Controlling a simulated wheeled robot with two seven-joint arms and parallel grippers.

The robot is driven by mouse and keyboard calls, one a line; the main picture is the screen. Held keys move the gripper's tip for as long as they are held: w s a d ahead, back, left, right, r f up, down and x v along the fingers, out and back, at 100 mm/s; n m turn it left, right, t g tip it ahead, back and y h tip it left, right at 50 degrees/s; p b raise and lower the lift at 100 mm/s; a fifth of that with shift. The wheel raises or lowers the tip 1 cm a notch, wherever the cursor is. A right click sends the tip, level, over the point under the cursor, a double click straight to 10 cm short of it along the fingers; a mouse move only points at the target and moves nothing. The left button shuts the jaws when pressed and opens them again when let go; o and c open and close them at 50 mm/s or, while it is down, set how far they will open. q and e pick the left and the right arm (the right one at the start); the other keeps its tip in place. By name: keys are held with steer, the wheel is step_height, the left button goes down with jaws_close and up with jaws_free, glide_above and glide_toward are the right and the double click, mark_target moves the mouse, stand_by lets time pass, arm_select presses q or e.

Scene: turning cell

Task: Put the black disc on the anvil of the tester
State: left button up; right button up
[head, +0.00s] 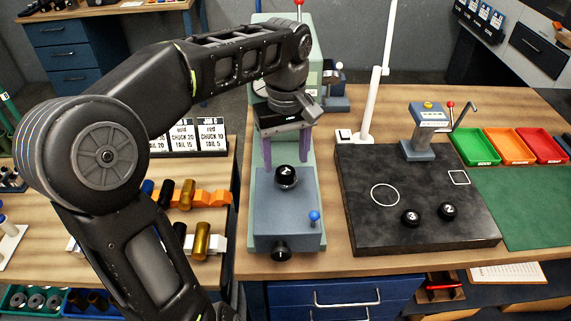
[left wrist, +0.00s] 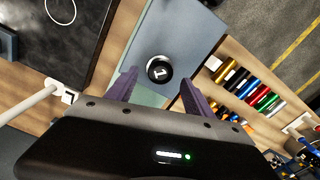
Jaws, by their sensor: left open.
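A black disc marked 1 (head: 285,176) sits on the blue-grey block (head: 265,215) at the front of a tall green machine (head: 311,75), which looks like the tester. The disc also shows in the left wrist view (left wrist: 159,69). My left gripper (head: 286,160) points down with its purple fingers spread and empty, just behind and above the disc. In the left wrist view the disc appears between the fingertips, apart from both. My arm and gripper hide much of the machine, and I cannot make out its anvil. My right gripper is not in view.
Two similar black discs (head: 410,217) (head: 448,211) lie on a dark slab (head: 370,165), with a small blue-grey device (head: 418,150) at its back. Green, orange and red trays (head: 512,146) are at right. Coloured cylinders are at left.

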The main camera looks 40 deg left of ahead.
mark_target(286, 171)
arm_select(q)
step_height(286, 171, up, 4)
steer(key=shift+f+p, duration=0.2)
steer(key=shift+p, duration=0.75)
steer(key=shift+r+p, duration=0.4)
steer(key=shift+f, duration=0.1)
steer(key=shift+a, duration=0.1)
